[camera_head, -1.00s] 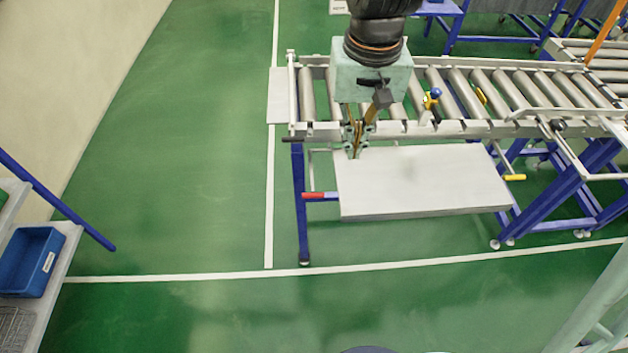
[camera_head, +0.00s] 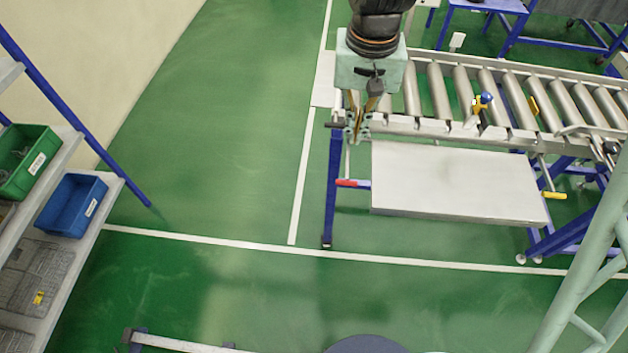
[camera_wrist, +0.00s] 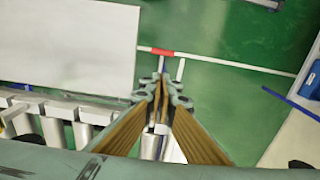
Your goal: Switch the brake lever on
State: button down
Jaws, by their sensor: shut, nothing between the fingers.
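I cannot tell for sure which handle is the brake lever. A red-tipped lever (camera_head: 350,183) sticks out low at the left end of the roller conveyor, beside a blue leg; its red part (camera_wrist: 161,52) shows just beyond my fingertips in the wrist view. A dark-tipped handle (camera_head: 335,125) lies at the conveyor's front left corner, close beside my gripper. A blue-knobbed lever (camera_head: 485,98) with a yellow part stands on the front rail. My gripper (camera_head: 357,138) points down at the conveyor's front left end, shut and empty. Its fingertips (camera_wrist: 161,88) look apart from the red part.
A pale flat panel (camera_head: 455,180) is in front of the conveyor, right of my gripper. A yellow-tipped handle (camera_head: 553,195) sits at its right end. A shelf with a blue bin (camera_head: 70,205) and a green bin (camera_head: 25,165) stands at left. The green floor between is clear.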

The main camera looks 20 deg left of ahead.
jog(key=shift+f, duration=0.2)
jog(key=b, duration=0.2)
send_over(347, 181)
jog(key=w, duration=0.2)
notch_tip(347, 181, down, 11)
jog(key=shift+a+f, duration=0.1)
jog(key=shift+a, duration=0.05)
jog(key=shift+s+f, duration=0.6)
jog(key=shift+f, duration=0.25)
jog(key=shift+f, duration=0.1)
jog(key=shift+s+f+b, duration=0.15)
jog(key=shift+f+b, duration=0.85)
jog(key=shift+f, duration=0.25)
jog(key=shift+s+f+b, duration=0.15)
jog(key=shift+f+b, duration=0.85)
jog(key=shift+f, duration=0.25)
jog(key=shift+r, duration=0.1)
